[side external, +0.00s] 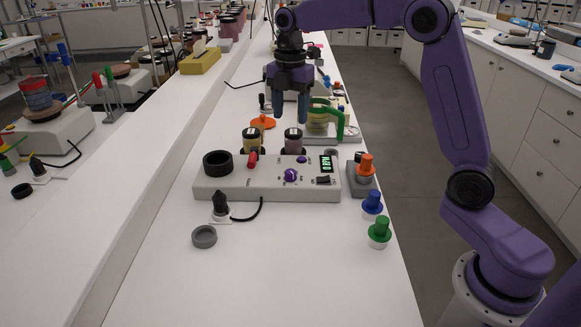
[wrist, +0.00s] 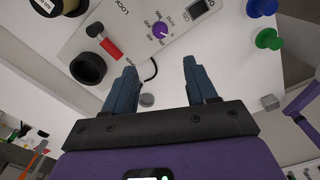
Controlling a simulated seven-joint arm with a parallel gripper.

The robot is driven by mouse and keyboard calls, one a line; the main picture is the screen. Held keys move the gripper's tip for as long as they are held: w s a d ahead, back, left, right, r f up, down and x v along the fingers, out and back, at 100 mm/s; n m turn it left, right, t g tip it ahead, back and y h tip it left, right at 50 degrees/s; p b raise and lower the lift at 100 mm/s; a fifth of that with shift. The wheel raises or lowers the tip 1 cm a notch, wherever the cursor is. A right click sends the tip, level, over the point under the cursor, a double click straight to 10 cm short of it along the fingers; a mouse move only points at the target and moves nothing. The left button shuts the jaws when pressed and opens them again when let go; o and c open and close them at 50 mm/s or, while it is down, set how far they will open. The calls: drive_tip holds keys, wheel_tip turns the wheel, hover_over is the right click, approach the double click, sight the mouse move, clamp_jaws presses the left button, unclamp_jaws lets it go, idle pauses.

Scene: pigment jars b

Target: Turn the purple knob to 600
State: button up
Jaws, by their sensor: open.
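The purple knob (side external: 291,175) is on the sloped front of a white machine (side external: 240,188), with small scale numbers around it. It also shows in the wrist view (wrist: 159,31), where its pointer setting is too small to read surely. A display (side external: 326,163) right of the knob shows what looks like 0 RPM. My gripper (side external: 290,112) is open and empty, fingers pointing down, in the air above and behind the machine in the side view. In the wrist view the knob lies beyond my fingertips (wrist: 160,68), apart from them.
The machine carries a red-handled lever (side external: 253,160), a black ring (side external: 217,163) and a dark switch (side external: 323,180). Two jars (side external: 293,142) stand at its back. Blue (side external: 372,202) and green (side external: 379,232) knobbed pieces stand at right.

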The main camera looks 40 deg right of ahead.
sight(290, 171)
wheel_tip(290, 171, down, 16)
drive_tip(key=shift+f, duration=0.1)
idle(0.4)
drive_tip(key=c, duration=1.1)
drive_tip(key=shift+o, duration=0.2)
